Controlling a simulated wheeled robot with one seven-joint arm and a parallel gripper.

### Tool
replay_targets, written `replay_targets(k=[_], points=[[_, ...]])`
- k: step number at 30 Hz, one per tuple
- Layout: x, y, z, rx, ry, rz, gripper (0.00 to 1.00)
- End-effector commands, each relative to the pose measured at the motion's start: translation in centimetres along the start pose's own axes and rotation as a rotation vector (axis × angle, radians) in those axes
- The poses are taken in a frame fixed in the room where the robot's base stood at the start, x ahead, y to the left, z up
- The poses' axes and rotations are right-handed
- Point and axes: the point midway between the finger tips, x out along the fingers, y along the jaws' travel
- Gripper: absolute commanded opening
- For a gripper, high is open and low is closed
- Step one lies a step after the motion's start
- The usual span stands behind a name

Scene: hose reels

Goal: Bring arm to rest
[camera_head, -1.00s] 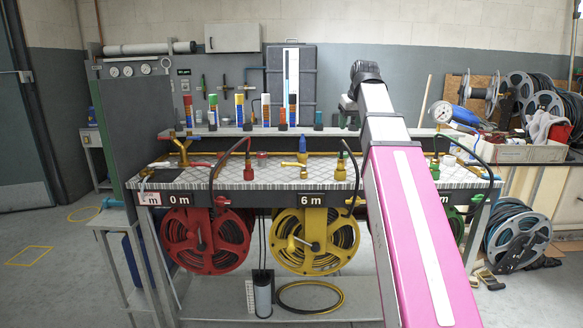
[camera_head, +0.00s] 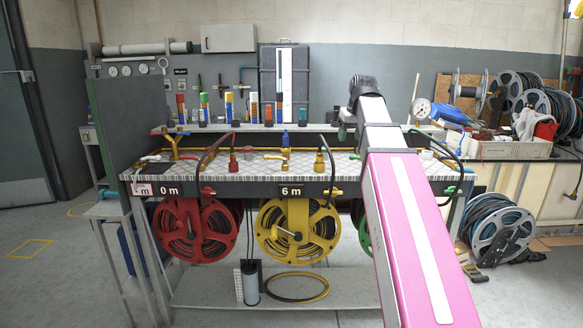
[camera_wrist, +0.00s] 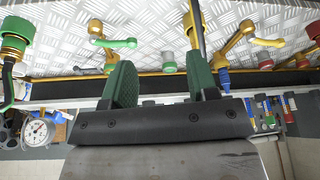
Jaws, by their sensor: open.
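My arm, in pink and white, reaches up from the lower right in the head view. Behind the fingers is the bench's tread-plate top (camera_wrist: 150,42) with brass valves and hose fittings. I cannot tell the exact gap from fingers to bench.
The bench (camera_head: 340,167) carries valves and hoses. A red reel (camera_head: 199,231) and a yellow reel (camera_head: 297,232) hang below it. Open floor lies at the left.

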Motion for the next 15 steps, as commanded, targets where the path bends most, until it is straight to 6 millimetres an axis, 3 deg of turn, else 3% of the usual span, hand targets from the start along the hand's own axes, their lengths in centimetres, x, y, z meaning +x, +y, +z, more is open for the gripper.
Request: replay_targets(k=[8,15], points=[[5.5,-0.1,2.1,0.027,-0.037,0.0,0.54],[13.1,-0.3,5.7,0.068,-0.089,0.002,0.54]])
